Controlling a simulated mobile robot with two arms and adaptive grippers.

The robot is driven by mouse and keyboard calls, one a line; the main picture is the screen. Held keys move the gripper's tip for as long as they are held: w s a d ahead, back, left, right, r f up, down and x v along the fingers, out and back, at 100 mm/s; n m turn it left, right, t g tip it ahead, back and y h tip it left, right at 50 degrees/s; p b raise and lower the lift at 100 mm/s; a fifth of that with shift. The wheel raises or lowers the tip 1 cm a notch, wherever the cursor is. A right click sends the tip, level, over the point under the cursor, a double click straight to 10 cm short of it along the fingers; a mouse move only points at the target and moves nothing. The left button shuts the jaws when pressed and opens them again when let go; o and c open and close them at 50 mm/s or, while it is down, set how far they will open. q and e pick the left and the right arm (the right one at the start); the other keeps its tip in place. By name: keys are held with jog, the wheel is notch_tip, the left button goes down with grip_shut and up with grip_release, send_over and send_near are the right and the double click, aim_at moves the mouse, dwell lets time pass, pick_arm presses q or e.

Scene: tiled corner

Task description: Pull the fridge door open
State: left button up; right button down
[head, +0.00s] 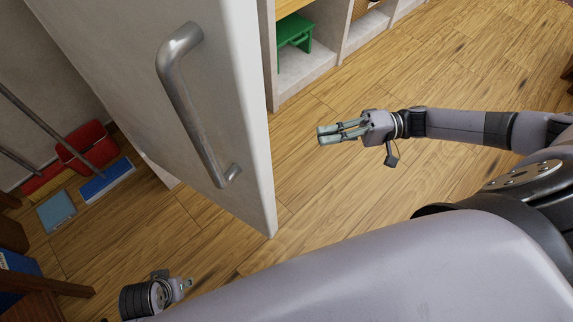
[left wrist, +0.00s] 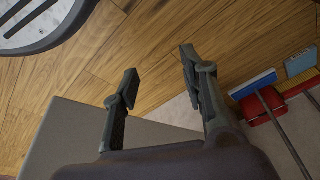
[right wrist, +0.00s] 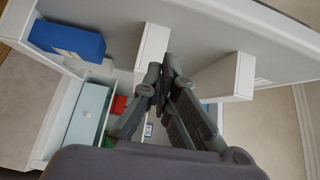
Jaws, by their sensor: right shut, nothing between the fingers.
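The white fridge door (head: 225,110) stands large in the head view, with a curved metal handle (head: 185,110) on its face. The door appears open, with bare floor beyond its right edge. My right gripper (head: 322,135) is right of the door, shut and empty, clear of the handle. My left gripper (head: 187,284) is low, below the door, apart from the handle. In the left wrist view its fingers (left wrist: 158,70) are apart with nothing between them.
A green stool (head: 296,32) sits in a shelf unit at the back. A blue box (right wrist: 65,38) shows in the right wrist view. Wooden floor (head: 330,200) is clear right of the door.

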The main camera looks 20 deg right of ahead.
pick_arm(q)
jog(key=shift+r, duration=0.85)
pick_arm(e)
jog(key=s+x, duration=0.2)
jog(key=x, duration=1)
jog(key=shift+s+a+g, duration=0.3)
jog(key=shift+s+a, duration=0.35)
jog(key=shift+s, duration=0.1)
pick_arm(q)
jog(key=shift+r, duration=0.1)
pick_arm(e)
jog(key=shift+r, duration=0.1)
